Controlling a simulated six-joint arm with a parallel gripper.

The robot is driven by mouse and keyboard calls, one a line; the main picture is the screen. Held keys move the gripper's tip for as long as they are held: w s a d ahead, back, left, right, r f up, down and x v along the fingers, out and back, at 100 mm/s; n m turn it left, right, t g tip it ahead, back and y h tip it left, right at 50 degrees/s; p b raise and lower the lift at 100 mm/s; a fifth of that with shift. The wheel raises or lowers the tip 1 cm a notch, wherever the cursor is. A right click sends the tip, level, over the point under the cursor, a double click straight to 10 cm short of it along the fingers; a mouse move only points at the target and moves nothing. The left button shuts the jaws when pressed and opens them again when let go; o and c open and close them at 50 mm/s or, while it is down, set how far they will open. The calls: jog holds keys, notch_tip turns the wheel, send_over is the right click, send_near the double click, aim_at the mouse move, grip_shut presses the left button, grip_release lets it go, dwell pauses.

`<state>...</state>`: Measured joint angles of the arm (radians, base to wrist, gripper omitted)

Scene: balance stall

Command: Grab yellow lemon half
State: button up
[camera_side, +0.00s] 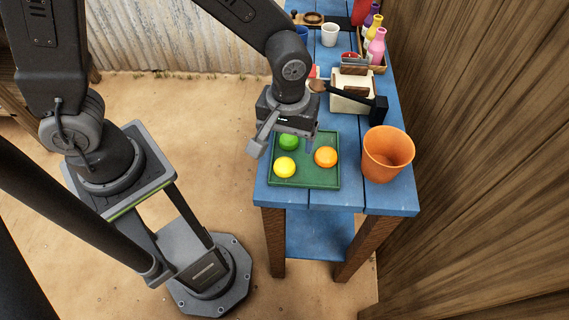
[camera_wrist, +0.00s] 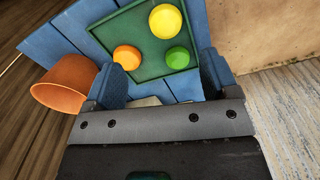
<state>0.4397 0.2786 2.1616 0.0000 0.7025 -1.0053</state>
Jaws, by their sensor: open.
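The yellow lemon half (camera_side: 285,167) lies on a green tray (camera_side: 318,181) at the near end of the blue table, at the tray's left front. It also shows in the wrist view (camera_wrist: 165,21), near the top. A green half (camera_side: 289,142) and an orange half (camera_side: 326,157) share the tray. My gripper (camera_side: 282,147) is over the back of the tray, apart from the yellow half. In the wrist view its two fingers (camera_wrist: 158,82) are spread wide with nothing held between them.
An orange bucket (camera_side: 388,155) stands right of the tray. Behind are a cream box (camera_side: 352,90), a white cup (camera_side: 330,35) and several bottles (camera_side: 376,46). A wooden wall (camera_side: 480,130) rises at the right. The table's front edge is clear.

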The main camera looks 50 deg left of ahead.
send_over(284, 164)
jog(key=f, duration=0.4)
jog(key=shift+w+d+f, duration=0.15)
jog(key=shift+d+f, duration=0.15)
jog(key=shift+a+f, duration=0.15)
jog(key=shift+f, duration=1.2)
jog(key=shift+a+f, duration=0.15)
jog(key=shift+f, duration=1.15)
jog(key=shift+c, duration=0.2)
jog(key=c, duration=1)
jog(key=shift+o, duration=0.2)
jog(key=shift+r, duration=0.15)
